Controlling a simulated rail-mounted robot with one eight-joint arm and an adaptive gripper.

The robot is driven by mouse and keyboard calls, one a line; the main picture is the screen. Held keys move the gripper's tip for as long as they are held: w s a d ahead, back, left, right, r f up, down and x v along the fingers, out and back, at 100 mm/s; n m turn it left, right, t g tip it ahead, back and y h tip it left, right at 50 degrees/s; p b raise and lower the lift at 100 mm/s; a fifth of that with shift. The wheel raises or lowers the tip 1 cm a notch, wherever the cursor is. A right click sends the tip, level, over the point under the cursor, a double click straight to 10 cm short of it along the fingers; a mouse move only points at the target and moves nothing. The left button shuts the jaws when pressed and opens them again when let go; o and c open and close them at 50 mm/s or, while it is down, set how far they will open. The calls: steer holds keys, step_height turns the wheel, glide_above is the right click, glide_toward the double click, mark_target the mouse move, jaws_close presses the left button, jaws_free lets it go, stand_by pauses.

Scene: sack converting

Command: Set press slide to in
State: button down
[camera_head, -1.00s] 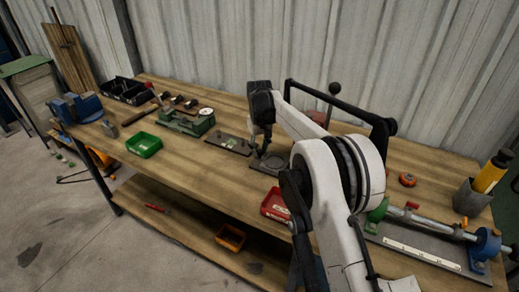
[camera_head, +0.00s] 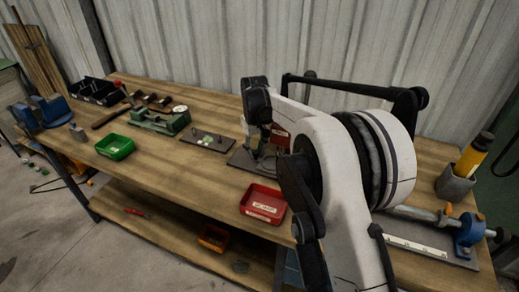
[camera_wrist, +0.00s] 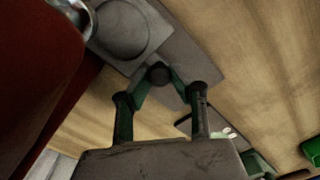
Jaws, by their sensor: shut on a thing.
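The press stands at the back middle of the bench, with a red body (camera_head: 281,135) and a grey base plate (camera_head: 240,158), partly hidden behind my arm. In the wrist view its red side (camera_wrist: 40,70) fills the left, beside a grey plate with a round recess (camera_wrist: 128,28). A dark round knob (camera_wrist: 158,72) sits at the near edge of this plate. My gripper (camera_wrist: 160,79) is shut on the knob, one finger on each side. In the head view my gripper (camera_head: 263,141) is low at the press. How far in the slide sits is unclear.
A red tray (camera_head: 263,204) lies at the bench's front edge, near my arm. A dark plate with small pale pieces (camera_head: 207,140), a green fixture (camera_head: 160,121) and a green tray (camera_head: 115,147) lie left. A roller fixture (camera_head: 465,232) and yellow cylinder (camera_head: 473,155) are right.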

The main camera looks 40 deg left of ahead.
steer(key=c, duration=1.5)
jaws_free()
steer(key=shift+c, duration=0.2)
steer(key=shift+r, duration=0.1)
step_height(320, 180, up, 12)
